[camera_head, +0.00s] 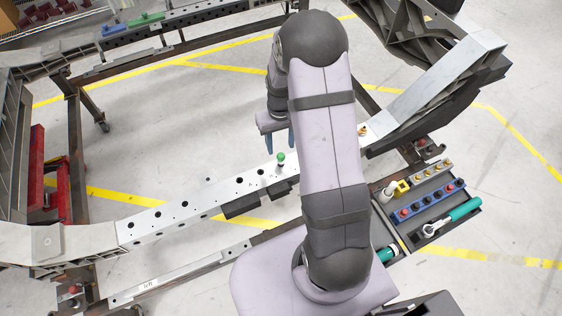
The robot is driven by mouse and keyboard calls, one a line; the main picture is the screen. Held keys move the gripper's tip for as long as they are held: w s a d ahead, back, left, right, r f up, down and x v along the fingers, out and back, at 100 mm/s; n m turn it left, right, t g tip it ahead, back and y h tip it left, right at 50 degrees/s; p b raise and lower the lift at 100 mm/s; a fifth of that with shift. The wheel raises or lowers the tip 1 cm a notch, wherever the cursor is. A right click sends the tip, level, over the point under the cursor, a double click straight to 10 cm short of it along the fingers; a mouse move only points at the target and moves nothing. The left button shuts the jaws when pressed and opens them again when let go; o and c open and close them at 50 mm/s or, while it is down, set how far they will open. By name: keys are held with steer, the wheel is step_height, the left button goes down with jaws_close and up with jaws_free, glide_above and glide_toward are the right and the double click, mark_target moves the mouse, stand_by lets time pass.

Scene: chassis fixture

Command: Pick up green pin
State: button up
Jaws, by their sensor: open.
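The green pin (281,157) stands upright on the perforated grey chassis rail (155,224), right of a row of dark holes. Its round green head is in plain sight. My gripper (280,143) is just above and around the level of the pin's head, with two blue-grey fingers pointing down. The fingers are apart and hold nothing that I can see. Whether they touch the pin cannot be told from this angle. My arm hides the part of the rail to the right of the pin.
A tool tray (446,215) at the right holds a green-handled ratchet (452,217), a blue strip of red-topped pieces (432,201) and a yellow piece (402,187). A red stand (37,170) is at the left. Green and blue blocks (146,19) lie on the far rail.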

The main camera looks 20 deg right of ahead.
mark_target(281, 155)
steer(key=shift+f+m+b, duration=0.35)
steer(key=shift+f+m, duration=0.4)
steer(key=shift+m, duration=0.35)
steer(key=shift+f+p, duration=0.4)
steer(key=shift+f, duration=0.65)
steer(key=shift+f, duration=0.1)
steer(key=shift+w+d+f+p, duration=0.1)
steer(key=shift+f+p, duration=1.05)
steer(key=shift+f, duration=1.35)
jaws_close()
